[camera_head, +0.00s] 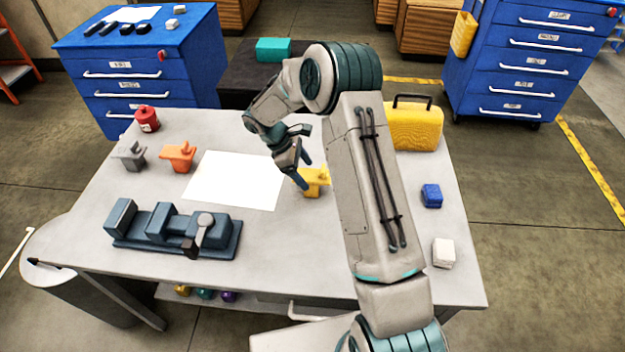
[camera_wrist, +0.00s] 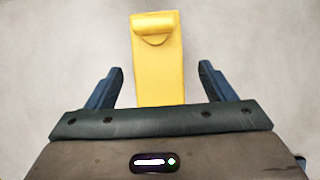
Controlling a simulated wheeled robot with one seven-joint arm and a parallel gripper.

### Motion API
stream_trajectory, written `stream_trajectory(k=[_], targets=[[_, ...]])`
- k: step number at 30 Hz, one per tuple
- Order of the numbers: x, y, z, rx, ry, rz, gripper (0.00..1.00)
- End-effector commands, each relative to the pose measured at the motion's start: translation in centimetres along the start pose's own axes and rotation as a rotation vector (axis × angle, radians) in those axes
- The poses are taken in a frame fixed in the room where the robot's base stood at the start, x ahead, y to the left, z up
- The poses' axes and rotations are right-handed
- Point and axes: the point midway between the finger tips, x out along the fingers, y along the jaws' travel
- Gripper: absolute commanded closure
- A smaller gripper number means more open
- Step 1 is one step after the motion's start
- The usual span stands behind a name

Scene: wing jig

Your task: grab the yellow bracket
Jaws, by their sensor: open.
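The yellow bracket (camera_head: 315,183) stands on the table right of the white sheet, partly behind my gripper and close to my arm. My gripper (camera_head: 304,172) is open just above and beside it. In the wrist view the yellow bracket (camera_wrist: 157,60) lies between the two blue fingers of my gripper (camera_wrist: 160,88), with a gap on each side. Its lower end is hidden by the gripper body. I cannot tell the exact height of the fingers over it.
A yellow case (camera_head: 415,128), blue block (camera_head: 431,196) and white block (camera_head: 443,252) are to the right.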

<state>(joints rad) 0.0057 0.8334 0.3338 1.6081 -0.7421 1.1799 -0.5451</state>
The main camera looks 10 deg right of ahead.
Motion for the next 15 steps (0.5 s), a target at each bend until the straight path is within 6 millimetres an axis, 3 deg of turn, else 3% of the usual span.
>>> stream_trajectory(k=[5,15], targets=[[1.2,0.0,0.2,0.0,-0.001,-0.002,0.24],[5.5,0.1,0.5,-0.001,-0.001,-0.001,0.24]])
